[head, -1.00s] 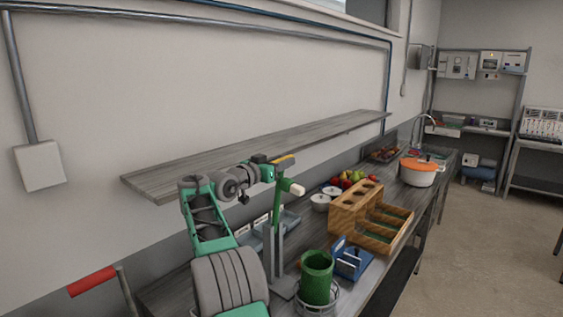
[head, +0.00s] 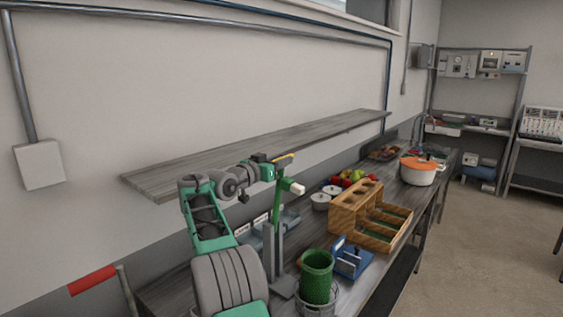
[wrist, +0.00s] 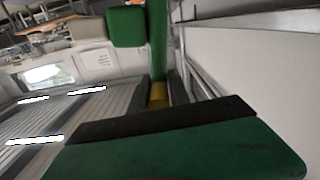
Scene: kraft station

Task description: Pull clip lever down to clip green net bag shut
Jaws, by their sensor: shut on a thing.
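The clip lever (head: 279,200) is a green bar with a yellow end, standing nearly upright above the grey posts of the clipper (head: 279,250). A green block with a white end sticks out to its right. My gripper (head: 275,161) is at the top of the lever and shut on it near the yellow end. In the wrist view, a dark-edged green finger of my gripper (wrist: 160,105) lies against the yellow end, and the green lever bar (wrist: 158,45) runs up from it. The green net bag (head: 317,272) stands upright in a round metal holder just right of the clipper.
A blue device (head: 352,260) sits right of the bag. A long grey shelf (head: 250,157) runs along the wall behind my arm.

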